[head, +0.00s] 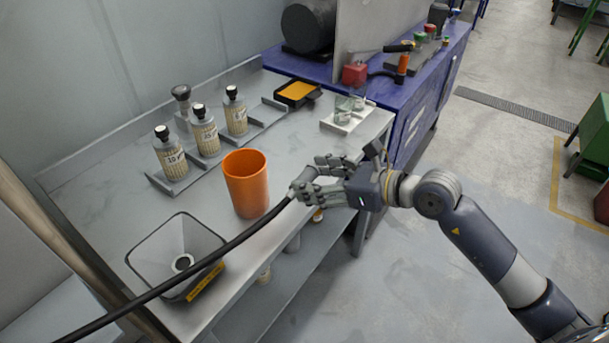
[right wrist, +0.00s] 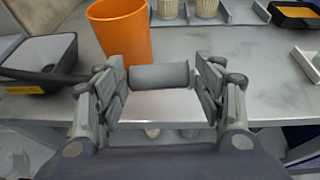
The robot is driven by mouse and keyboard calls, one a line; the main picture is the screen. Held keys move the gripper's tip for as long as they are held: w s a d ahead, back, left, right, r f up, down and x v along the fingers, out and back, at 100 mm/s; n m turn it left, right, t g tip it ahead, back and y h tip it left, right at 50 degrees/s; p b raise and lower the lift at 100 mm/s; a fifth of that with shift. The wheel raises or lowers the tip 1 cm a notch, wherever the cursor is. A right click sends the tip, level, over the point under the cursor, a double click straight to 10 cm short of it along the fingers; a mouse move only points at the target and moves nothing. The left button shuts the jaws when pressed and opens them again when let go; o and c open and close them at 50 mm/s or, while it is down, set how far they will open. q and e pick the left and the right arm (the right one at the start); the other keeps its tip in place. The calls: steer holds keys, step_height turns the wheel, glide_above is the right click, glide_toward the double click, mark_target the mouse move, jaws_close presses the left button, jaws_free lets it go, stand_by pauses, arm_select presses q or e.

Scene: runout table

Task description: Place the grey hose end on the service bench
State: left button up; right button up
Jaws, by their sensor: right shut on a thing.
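My right gripper (head: 313,177) is shut on the grey hose end (right wrist: 160,76), a short grey cylinder lying crosswise between its fingers in the right wrist view. In the head view the hose end (head: 304,178) is mostly covered by the fingers. A black hose (head: 190,283) runs from it to the lower left, passing in front of the orange cup and over the funnel's near side. The grey metal bench (head: 110,215) lies beneath, and the gripper is over its front edge. I cannot tell whether the hose end touches the bench. My left gripper is not in view.
An orange cup (head: 247,185) stands left of the gripper. A square funnel (head: 178,240) sits at the front left. Several bottles (head: 171,152) stand in racks behind. A white tray (head: 343,120) and a blue bench (head: 410,100) lie beyond. Bare metal shows behind the gripper.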

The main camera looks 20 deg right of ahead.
mark_target(314, 175)
steer(key=w+f+b, duration=0.1)
steer(key=w+a+f, duration=0.1)
steer(key=shift+w+a+m+t+b, duration=0.1)
steer(key=shift+w+m+t+b, duration=0.2)
steer(key=shift+t+b, duration=0.1)
steer(key=shift+w, duration=0.7)
steer(key=w, duration=0.1)
steer(key=w+d, duration=0.2)
steer(key=w, duration=0.1)
steer(key=shift+w+d+f, duration=0.1)
steer(key=w+d, duration=0.1)
steer(key=w, duration=0.1)
steer(key=w+d, duration=0.2)
steer(key=w, duration=0.1)
steer(key=w+d+f, duration=0.1)
steer(key=w, duration=0.2)
steer(key=shift+w+d, duration=0.15)
steer(key=shift+w, duration=0.1)
steer(key=shift+w+d+f, duration=0.15)
steer(key=shift+w+d, duration=0.15)
steer(key=shift+w, duration=0.25)
step_height(314, 175, down, 3)
steer(key=shift+f, duration=0.15)
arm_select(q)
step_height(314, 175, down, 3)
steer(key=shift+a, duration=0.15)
arm_select(e)
steer(key=shift+f, duration=0.1)
